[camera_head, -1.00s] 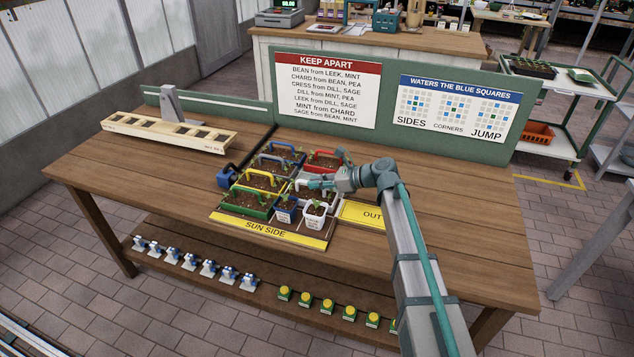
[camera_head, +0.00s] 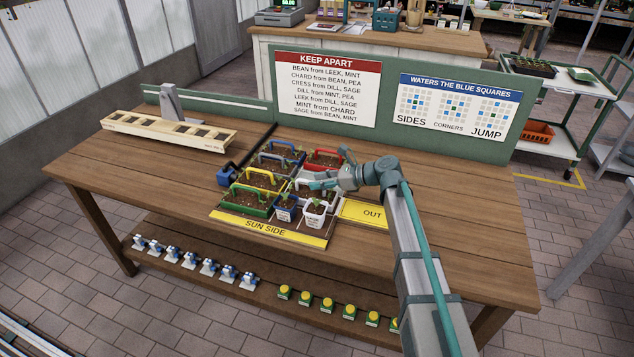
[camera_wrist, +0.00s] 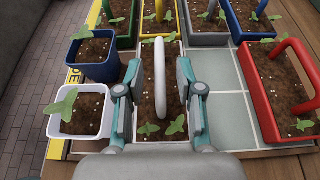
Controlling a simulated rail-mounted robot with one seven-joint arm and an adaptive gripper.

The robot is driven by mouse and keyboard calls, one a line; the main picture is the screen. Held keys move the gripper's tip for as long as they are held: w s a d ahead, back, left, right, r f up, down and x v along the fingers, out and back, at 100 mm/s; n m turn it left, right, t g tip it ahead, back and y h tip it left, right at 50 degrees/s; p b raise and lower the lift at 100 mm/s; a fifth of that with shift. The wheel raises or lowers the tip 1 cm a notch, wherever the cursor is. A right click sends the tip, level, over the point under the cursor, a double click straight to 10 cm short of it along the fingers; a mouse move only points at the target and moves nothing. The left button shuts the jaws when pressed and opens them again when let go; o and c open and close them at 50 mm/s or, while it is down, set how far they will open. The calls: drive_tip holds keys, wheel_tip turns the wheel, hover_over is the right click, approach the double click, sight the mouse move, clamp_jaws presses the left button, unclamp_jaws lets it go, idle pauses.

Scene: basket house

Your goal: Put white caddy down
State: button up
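The white caddy (camera_wrist: 160,85), a narrow trough of soil with seedlings under a tall white arched handle, sits low among the other planters in the wrist view. In the head view the white caddy (camera_head: 302,187) is partly hidden by my gripper (camera_head: 313,183). In the wrist view my gripper (camera_wrist: 159,70) has its two fingers apart, one on each side of the white handle, with gaps between fingers and handle. The caddy looks level on the tiled tray (camera_wrist: 230,118); its underside is hidden.
A red caddy (camera_wrist: 268,85) stands to the right in the wrist view, past bare tiles. A blue pot (camera_wrist: 95,55) and a white pot (camera_wrist: 80,112) stand close on the left. Green (camera_head: 247,204) and yellow (camera_head: 262,181) caddies stand nearby.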

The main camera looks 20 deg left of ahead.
drive_tip(key=b+v, duration=0.1)
drive_tip(key=v, duration=1)
drive_tip(key=shift+d, duration=0.1)
